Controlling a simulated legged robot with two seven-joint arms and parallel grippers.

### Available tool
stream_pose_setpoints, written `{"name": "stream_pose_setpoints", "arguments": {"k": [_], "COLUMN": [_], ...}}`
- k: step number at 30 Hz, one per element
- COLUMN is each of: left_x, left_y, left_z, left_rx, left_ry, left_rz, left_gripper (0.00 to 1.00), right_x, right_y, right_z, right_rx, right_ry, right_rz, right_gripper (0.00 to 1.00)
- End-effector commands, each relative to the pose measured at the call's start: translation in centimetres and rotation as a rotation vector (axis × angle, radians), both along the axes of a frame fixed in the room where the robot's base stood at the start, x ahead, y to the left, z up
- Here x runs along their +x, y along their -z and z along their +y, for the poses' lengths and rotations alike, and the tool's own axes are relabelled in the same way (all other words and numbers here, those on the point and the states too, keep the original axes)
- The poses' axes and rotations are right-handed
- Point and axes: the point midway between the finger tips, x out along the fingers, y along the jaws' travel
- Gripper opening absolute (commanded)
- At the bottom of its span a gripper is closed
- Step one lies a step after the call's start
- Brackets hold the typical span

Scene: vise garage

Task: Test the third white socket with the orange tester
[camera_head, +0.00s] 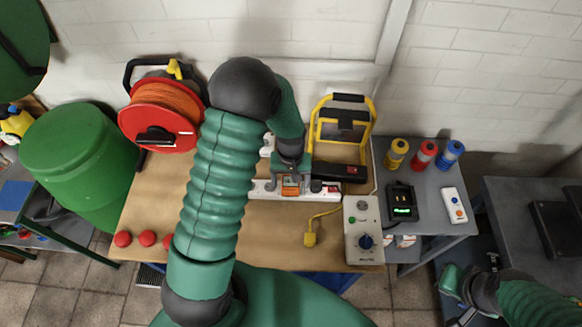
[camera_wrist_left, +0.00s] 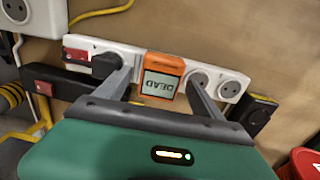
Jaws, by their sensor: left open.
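The white socket strip (camera_head: 262,189) lies on the workbench; it also crosses the left wrist view (camera_wrist_left: 215,82). The orange tester (camera_wrist_left: 162,77) sits on the strip, between a black plug (camera_wrist_left: 106,66) and two bare round sockets (camera_wrist_left: 199,80). That is the third position from the end away from the red switch (camera_wrist_left: 75,54). Its display reads "DEAD", upside down. My left gripper (camera_wrist_left: 161,92) is open, one finger on each side of the tester, with visible gaps. In the head view the tester (camera_head: 291,185) shows below my left wrist. My right gripper (camera_head: 452,283) is low at right, its fingers unclear.
A red cable reel (camera_head: 160,125) and a yellow work lamp (camera_head: 343,125) stand behind the strip. Red knobs (camera_head: 148,238) sit at the front left. The front middle is partly hidden by my arm.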

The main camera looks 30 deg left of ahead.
Motion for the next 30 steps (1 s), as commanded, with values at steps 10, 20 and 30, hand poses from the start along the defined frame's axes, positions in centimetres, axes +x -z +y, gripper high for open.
{"name": "stream_pose_setpoints", "arguments": {"k": [10, 20, 30], "left_x": [0.2, 0.3, 0.2], "left_y": [-8.3, -14.7, -15.4], "left_z": [0.1, 0.0, 0.0], "left_rx": [0.002, 0.0, 0.0], "left_ry": [-0.001, 0.0, 0.0], "left_rz": [-0.007, -0.004, 0.0], "left_gripper": [0.78, 0.78, 0.78], "right_x": [0.0, 0.0, 0.0], "right_y": [0.9, 1.4, 1.4], "right_z": [0.0, 0.0, 0.0], "right_rx": [0.0, 0.0, 0.0], "right_ry": [0.0, 0.0, 0.0], "right_rz": [0.0, 0.0, 0.0], "right_gripper": [0.0, 0.0, 0.0]}}
